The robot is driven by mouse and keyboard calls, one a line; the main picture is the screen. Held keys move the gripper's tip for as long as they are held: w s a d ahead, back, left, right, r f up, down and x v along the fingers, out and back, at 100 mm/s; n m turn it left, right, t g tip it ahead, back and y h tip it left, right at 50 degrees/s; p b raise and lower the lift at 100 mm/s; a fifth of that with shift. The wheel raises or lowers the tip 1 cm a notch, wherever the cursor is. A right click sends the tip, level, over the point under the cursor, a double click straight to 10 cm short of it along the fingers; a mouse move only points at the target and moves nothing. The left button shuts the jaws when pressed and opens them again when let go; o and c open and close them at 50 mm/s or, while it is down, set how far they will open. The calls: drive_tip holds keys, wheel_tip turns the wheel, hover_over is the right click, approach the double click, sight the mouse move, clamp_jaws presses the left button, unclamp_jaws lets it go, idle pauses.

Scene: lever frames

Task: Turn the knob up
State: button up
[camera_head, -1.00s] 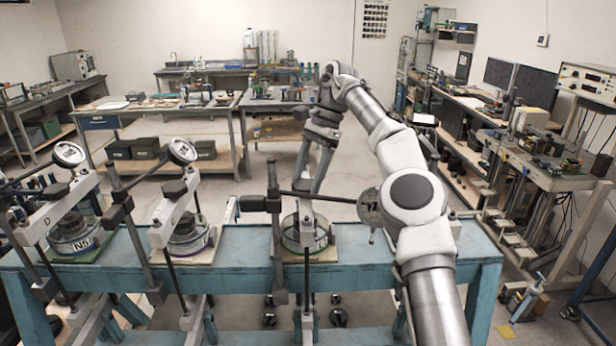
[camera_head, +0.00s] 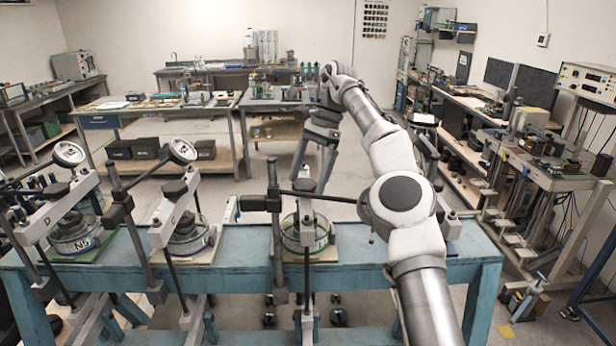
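A lever frame with an upright dark post (camera_head: 273,225) stands on the blue bench, left of my arm. A dark horizontal bar (camera_head: 335,197) runs from it to the right and passes behind my arm. A dark block (camera_head: 255,203) sits at the post's left side. No part stands out clearly as the knob; it may be hidden behind my arm. My gripper (camera_head: 310,184) points down beyond the bar, with a gap between its two fingers. It looks open and empty. Its tips are close to the bar in the picture; contact cannot be told.
The blue bench (camera_head: 350,270) carries a glass-walled round dish (camera_head: 320,238) below the bar. Two more lever frames with dial gauges (camera_head: 183,150) (camera_head: 69,154) stand to the left. Work tables line the back and right. Open floor lies between them and the bench.

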drive_tip(key=shift+m, duration=0.4)
